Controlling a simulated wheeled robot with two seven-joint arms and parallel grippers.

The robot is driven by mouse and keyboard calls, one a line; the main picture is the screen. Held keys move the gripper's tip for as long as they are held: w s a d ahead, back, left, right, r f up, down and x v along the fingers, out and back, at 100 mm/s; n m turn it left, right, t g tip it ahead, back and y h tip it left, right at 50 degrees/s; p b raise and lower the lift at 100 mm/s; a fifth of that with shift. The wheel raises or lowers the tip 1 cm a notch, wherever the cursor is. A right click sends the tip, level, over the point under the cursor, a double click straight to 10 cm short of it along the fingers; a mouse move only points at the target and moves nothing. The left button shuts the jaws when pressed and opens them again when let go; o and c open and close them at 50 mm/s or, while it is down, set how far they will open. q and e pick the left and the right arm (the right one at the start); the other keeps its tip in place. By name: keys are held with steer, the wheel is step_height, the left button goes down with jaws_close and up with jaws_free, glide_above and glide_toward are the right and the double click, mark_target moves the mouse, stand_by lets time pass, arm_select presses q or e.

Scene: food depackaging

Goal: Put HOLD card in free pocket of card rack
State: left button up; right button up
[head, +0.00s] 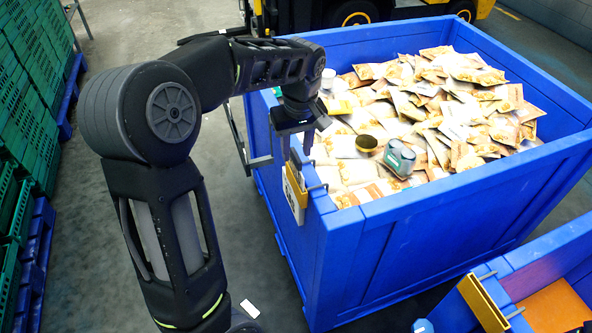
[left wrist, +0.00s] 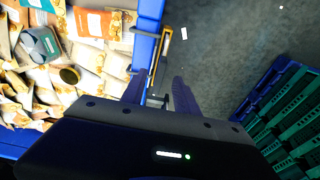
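A yellow-edged card rack (head: 300,207) hangs on the near-left corner of the big blue crate. A white card with dark print (head: 291,188) shows in it; I cannot read it. My left gripper (head: 297,145) is just above and behind this rack, at the crate's left wall. In the left wrist view its two fingers (left wrist: 160,90) are apart with nothing seen held between them, and the rack (left wrist: 162,50) shows edge-on beyond them. I cannot make out a HOLD card or which pocket is free. My right gripper is out of view.
The blue crate (head: 455,187) is full of food pouches, with a dark round tin (head: 366,144) and a grey-green object (head: 399,158) on top. A second yellow rack (head: 482,304) is at lower right. A small white rectangle (head: 249,308) lies on the floor. Green crates (head: 22,110) stand left.

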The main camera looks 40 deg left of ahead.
mark_target(296, 155)
arm_select(q)
steer(key=f, duration=0.2)
steer(key=f+p, duration=0.1)
steer(key=f, duration=0.1)
steer(key=shift+w+a, duration=0.2)
steer(key=shift+a, duration=0.05)
jaws_close()
stand_by(0.4)
